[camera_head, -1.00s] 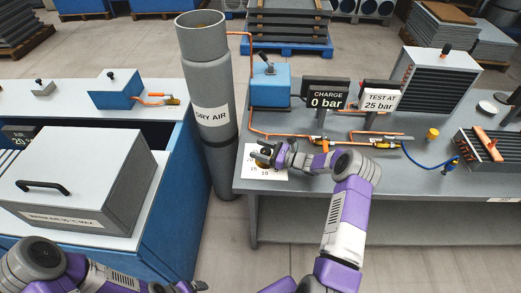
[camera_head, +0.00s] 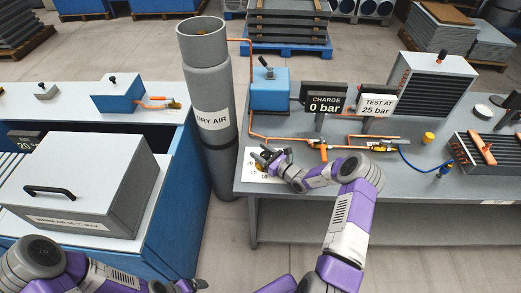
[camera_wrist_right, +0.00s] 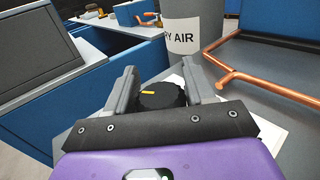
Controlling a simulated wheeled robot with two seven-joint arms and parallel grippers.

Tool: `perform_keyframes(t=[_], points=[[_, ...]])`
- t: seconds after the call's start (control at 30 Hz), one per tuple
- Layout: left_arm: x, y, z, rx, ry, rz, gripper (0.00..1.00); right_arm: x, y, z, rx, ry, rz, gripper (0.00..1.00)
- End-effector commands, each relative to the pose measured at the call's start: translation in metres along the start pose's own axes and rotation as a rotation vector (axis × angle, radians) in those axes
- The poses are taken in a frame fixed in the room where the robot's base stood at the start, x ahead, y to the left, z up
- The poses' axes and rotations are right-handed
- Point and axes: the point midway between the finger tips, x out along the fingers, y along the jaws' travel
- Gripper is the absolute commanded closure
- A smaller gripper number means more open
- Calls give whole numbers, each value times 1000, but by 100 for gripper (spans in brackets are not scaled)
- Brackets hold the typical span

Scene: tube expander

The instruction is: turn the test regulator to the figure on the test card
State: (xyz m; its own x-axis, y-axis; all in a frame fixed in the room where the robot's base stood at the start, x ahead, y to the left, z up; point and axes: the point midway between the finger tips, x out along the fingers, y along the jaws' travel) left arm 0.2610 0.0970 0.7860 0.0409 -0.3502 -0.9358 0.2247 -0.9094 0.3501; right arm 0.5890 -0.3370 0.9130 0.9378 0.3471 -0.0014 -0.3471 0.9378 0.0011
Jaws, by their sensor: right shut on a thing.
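The test regulator's black knob (camera_wrist_right: 160,96) has a yellow pointer mark, which points left in the right wrist view. It stands over a white scale sheet (camera_head: 250,166) on the right bench; a few small figures show, too small to read surely. My right gripper (camera_head: 264,158) is shut on the knob, one finger on each side. The test card (camera_head: 376,104) reads "TEST AT 25 bar". The charge display (camera_head: 324,103) beside it reads "CHARGE 0 bar". My left gripper (camera_head: 176,288) is at the bottom edge, mostly cut off.
A grey "DRY AIR" cylinder (camera_head: 208,85) stands between the benches, left of my right gripper. A blue pump box (camera_head: 270,90), copper pipes (camera_wrist_right: 240,76) and brass valves (camera_head: 376,144) are behind and right. A grey lidded box (camera_head: 85,165) sits on the left bench.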

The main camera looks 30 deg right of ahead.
Motion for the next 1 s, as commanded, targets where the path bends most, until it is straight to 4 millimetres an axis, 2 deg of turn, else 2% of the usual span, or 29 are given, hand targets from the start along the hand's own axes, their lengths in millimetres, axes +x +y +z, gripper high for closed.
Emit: perform_keyframes(t=[0.03,0.5,0.7,1.0], points=[[-11,4,0,0,0,0,10,-1,1,3,11,3,-46,77],[-70,26,3,0,0,0,10,-2,-7,3,7,3,-491,77],[-89,33,4,0,0,0,10,-4,-10,2,5,3,-682,77],[-106,40,5,0,0,0,10,-9,-16,0,4,2,-968,77]])
